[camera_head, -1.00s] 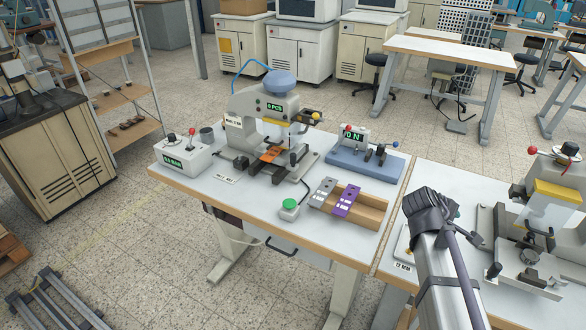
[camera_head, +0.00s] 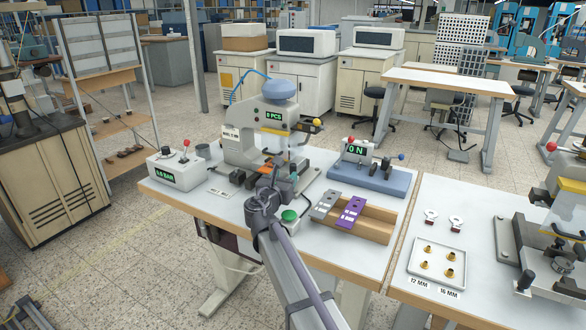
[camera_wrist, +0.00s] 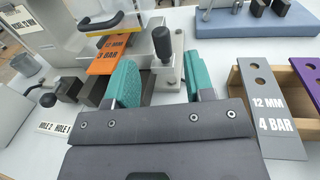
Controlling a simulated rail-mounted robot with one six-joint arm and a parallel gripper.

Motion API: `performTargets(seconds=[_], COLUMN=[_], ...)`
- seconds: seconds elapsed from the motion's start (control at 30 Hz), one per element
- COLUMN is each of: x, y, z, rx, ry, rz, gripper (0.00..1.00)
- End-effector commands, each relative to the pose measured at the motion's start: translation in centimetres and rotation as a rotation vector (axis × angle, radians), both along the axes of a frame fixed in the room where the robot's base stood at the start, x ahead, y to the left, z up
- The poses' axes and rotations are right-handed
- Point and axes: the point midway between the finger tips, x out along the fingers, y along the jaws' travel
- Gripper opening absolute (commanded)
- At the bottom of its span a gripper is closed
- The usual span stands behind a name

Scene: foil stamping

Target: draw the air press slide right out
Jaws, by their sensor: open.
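The air press (camera_head: 245,145) is a pale machine with a blue domed top and a "0 PCS" display, on the left bench. Its slide sits low at the front, partly hidden by my arm. In the wrist view an orange plate (camera_wrist: 108,54) marked 12 MM, 3 BAR lies under the press head. A black upright knob (camera_wrist: 163,46) stands on a grey metal strip to its right. My gripper (camera_wrist: 160,70) is open, with teal fingers either side of the knob in the picture; I cannot tell whether they touch it. In the head view my gripper (camera_head: 281,182) is at the press's front.
A wooden holder (camera_head: 375,225) with grey (camera_head: 325,205) and purple (camera_head: 351,212) plates stands right of the gripper. A green button (camera_head: 290,216) is close by. A blue-based gauge (camera_head: 368,178) stands behind. A pressure box (camera_head: 180,170) is at left.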

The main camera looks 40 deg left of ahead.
Motion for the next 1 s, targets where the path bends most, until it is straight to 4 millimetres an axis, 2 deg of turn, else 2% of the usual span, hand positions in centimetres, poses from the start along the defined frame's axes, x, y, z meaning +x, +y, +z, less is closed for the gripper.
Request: performTargets(seconds=[0.03,0.2,0.3,0.57,1.0], x=[1.4,5.2,6.5,7.0,7.0], y=[0.6,1.9,2.4,2.3,2.3], z=[0.0,0.0,0.0,0.0,0.0], rx=[0.000,0.001,0.002,0.002,0.002], ry=[0.000,0.001,0.002,0.002,0.002], rz=[-0.003,-0.003,-0.001,-0.002,-0.002], gripper=[0.49,0.49,0.49,0.49,0.08])
